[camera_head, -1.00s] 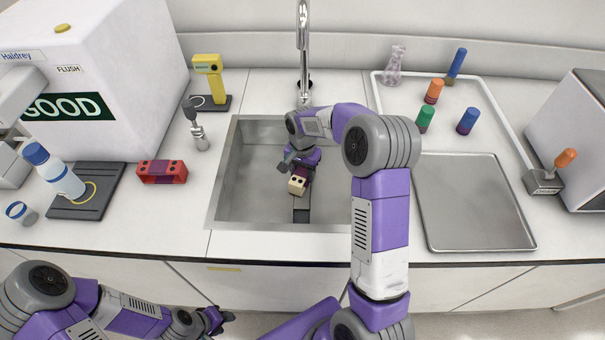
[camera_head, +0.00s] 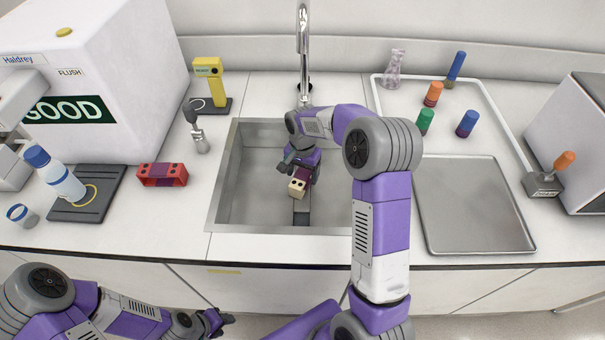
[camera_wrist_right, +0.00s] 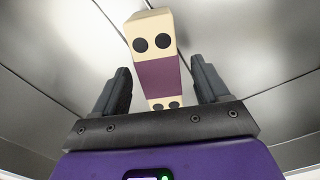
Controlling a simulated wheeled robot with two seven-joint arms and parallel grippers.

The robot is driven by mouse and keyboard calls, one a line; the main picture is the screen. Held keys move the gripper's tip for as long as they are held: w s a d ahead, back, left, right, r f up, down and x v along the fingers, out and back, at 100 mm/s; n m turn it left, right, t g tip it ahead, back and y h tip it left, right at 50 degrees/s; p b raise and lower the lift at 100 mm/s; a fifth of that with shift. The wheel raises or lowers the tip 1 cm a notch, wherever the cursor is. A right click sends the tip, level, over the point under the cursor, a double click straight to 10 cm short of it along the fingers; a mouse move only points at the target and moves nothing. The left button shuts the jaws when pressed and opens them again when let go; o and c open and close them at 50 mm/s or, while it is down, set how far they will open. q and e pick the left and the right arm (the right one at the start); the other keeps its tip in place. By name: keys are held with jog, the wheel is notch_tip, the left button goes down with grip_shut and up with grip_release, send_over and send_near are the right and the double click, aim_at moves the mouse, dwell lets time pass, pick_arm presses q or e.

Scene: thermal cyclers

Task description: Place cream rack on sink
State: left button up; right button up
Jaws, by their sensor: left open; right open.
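The cream rack (camera_head: 298,187), cream with a purple middle band and dark round holes, is inside the metal sink (camera_head: 232,190). In the right wrist view the rack (camera_wrist_right: 155,72) lies between and beyond the two dark fingers. My right gripper (camera_head: 296,168) is down in the sink at the rack; in its wrist view the gripper (camera_wrist_right: 160,88) is open, with a gap on each side of the rack. Whether the rack rests fully on the sink floor is hard to tell. My left gripper (camera_head: 222,319) is open and empty, low in front of the counter.
A red rack (camera_head: 162,174) stands left of the sink. A faucet (camera_head: 303,50) rises behind it. A metal tray (camera_head: 473,205) and a white tray (camera_head: 440,85) with colored tubes lie to the right.

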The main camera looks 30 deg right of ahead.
aim_at(303, 174)
notch_tip(303, 174, up, 11)
jog(key=p, duration=0.2)
jog(key=shift+p, duration=0.35)
jog(key=shift+f, duration=0.1)
